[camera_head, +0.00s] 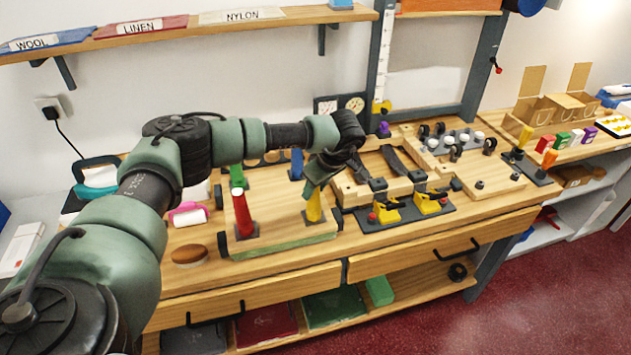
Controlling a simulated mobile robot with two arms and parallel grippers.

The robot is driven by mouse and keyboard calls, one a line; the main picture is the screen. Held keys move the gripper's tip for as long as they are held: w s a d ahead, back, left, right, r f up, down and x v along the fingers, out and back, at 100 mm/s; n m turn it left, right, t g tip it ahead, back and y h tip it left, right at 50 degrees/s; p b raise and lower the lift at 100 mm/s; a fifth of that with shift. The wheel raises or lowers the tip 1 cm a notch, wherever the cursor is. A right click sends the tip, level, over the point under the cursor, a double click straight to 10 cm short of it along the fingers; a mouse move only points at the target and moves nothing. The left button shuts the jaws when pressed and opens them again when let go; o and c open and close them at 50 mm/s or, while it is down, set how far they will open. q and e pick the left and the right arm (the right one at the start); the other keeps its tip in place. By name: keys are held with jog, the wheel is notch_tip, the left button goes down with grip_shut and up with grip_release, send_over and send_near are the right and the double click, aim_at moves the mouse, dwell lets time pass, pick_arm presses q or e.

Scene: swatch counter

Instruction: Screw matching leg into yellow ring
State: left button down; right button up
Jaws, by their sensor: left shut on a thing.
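A square wooden board (275,222) lies on the counter. A red leg (242,215), a green leg (237,178) and a blue leg (296,165) stand upright at three of its corners. A yellow leg (314,207) stands roughly upright at the front right corner. My left gripper (315,188) comes down over the yellow leg from above and is shut on its upper end. The leg's lower end is at the board's corner. The yellow ring cannot be made out apart from the leg, so I cannot tell how deep the leg sits.
Yellow toggle clamps (387,212) on a dark plate stand right of the board, near the front edge. A wooden frame (365,188) lies behind them. A round brown-topped object (189,254) and a pink-based item (188,214) are left of the board.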

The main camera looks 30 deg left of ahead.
pick_arm(q)
jog(key=m+t, duration=0.1)
jog(key=m, duration=0.3)
jog(key=shift+s+f+m+t+h, duration=0.1)
jog(key=shift+m+t+h, duration=0.3)
jog(key=c, duration=0.9)
grip_release()
jog(key=o, duration=0.3)
jog(key=shift+r+p, duration=1.75)
jog(key=shift+r, duration=1.35)
jog(key=shift+f, duration=0.1)
